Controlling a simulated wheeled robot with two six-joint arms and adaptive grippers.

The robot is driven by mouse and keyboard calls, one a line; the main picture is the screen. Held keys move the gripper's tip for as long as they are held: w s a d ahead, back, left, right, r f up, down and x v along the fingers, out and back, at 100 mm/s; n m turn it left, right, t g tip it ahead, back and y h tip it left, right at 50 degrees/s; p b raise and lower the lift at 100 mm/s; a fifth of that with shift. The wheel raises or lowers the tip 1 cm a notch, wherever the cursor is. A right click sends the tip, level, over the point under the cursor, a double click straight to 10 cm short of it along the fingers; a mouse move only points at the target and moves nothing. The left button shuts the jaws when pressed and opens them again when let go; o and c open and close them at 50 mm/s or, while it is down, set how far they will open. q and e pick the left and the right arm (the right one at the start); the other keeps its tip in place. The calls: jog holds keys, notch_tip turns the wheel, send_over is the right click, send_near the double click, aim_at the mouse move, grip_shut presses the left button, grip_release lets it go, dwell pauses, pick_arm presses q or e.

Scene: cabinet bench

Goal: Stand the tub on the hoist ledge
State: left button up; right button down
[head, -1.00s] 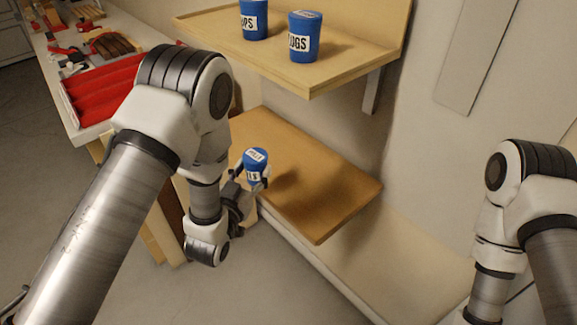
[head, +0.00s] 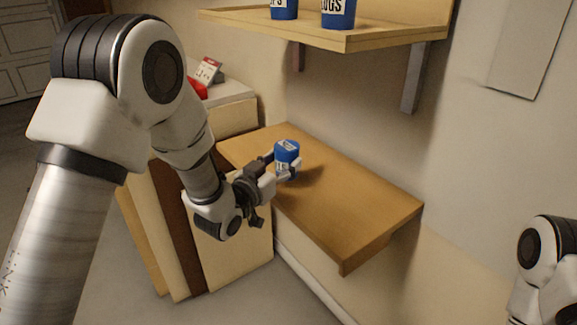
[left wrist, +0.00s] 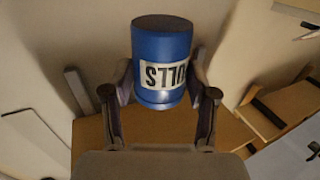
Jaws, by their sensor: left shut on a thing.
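The tub (head: 287,153) is blue with a white label and looks upright in the head view. My left gripper (head: 282,165) is shut on its sides. In the left wrist view the tub (left wrist: 161,50) sits between the two fingers, its label partly readable and upside down. A brown wooden ledge (head: 350,205), which looks like the hoist ledge, lies below and behind the tub. A shadow falls on it beside the tub; the gap between tub and ledge is hard to judge. My right arm shows at the right edge, its gripper out of view.
An upper wooden shelf (head: 345,41) carries two blue labelled tubs (head: 338,12) and overhangs the back of the scene, on brackets (head: 412,80). A bench (head: 235,105) with a red item stands at the left, behind my left arm. The visible ledge top is otherwise clear.

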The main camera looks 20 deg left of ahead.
aim_at(286, 164)
pick_arm(q)
jog(key=w, duration=0.5)
jog(key=shift+w+a+f, duration=0.3)
jog(key=shift+w+a, duration=0.05)
jog(key=shift+w, duration=0.05)
jog(key=shift+w+f, duration=0.15)
jog(key=shift+f, duration=1.6)
jog(key=shift+f+b, duration=0.15)
jog(key=shift+b, duration=0.3)
jog(key=o, duration=1.3)
jog(key=shift+c, duration=0.2)
